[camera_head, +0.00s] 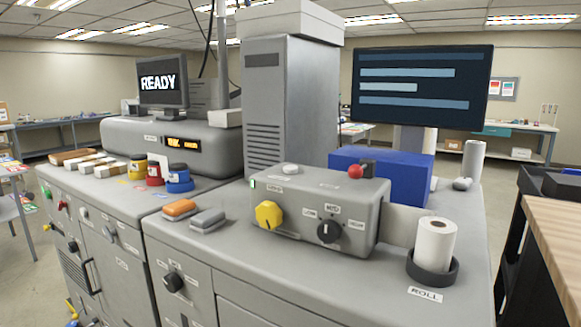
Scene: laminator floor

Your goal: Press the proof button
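No button carries a label that I can clearly read as proof. A grey control box (322,208) stands on the counter, with a yellow knob (269,214) and a black rotary knob (329,231) on its front face. A round white button or cap (291,169) sits on its top. A red ball (355,171) shows at its back edge by a small black block. Neither of my grippers is in view.
A white roll (435,241) stands in a dark round holder on the counter's right. Orange (180,208) and grey (208,219) blocks lie left of the box. Colored tape rolls (179,179) stand behind. A wooden-topped table (557,232) is at the right. The counter's front strip is clear.

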